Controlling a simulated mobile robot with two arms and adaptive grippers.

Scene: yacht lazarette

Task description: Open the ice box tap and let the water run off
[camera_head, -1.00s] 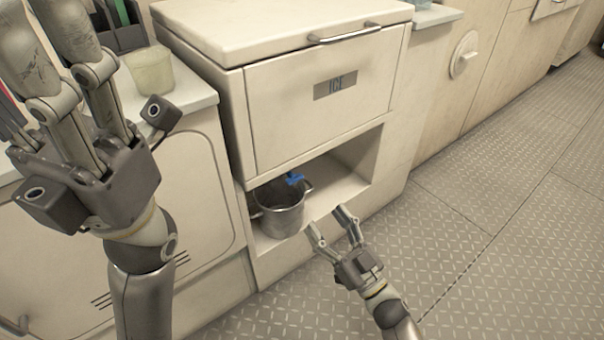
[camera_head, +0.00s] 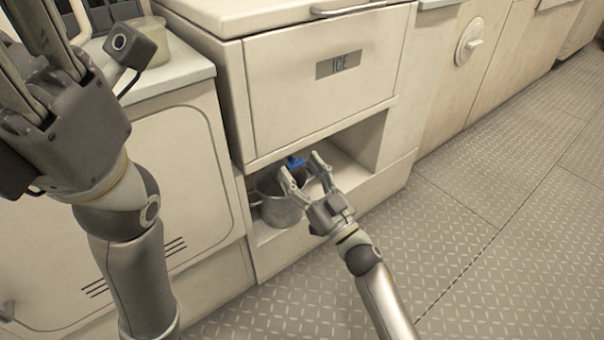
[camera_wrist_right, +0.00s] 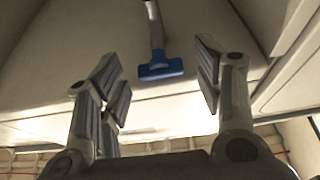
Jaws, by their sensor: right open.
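The ice box (camera_head: 320,95) is a cream cabinet with an ICE label and an open recess below. The tap's blue handle (camera_head: 294,162) shows at the recess. In the right wrist view the blue handle (camera_wrist_right: 160,70) sits on a grey pipe, ahead of and between my fingers, apart from them. A metal pot (camera_head: 276,207) stands in the recess under the tap, partly hidden by my right gripper. My right gripper (camera_head: 302,172) is open and empty in front of the pot and handle. My left gripper (camera_head: 35,50) is raised at the left, cut off by the frame; its fingertips are out of view.
A counter (camera_head: 178,75) with a pale tub (camera_head: 152,45) stands left of the ice box. A cupboard with a round latch (camera_head: 469,41) is on the right. The patterned floor (camera_head: 500,220) is clear. The recess walls and ledge are close around my right gripper.

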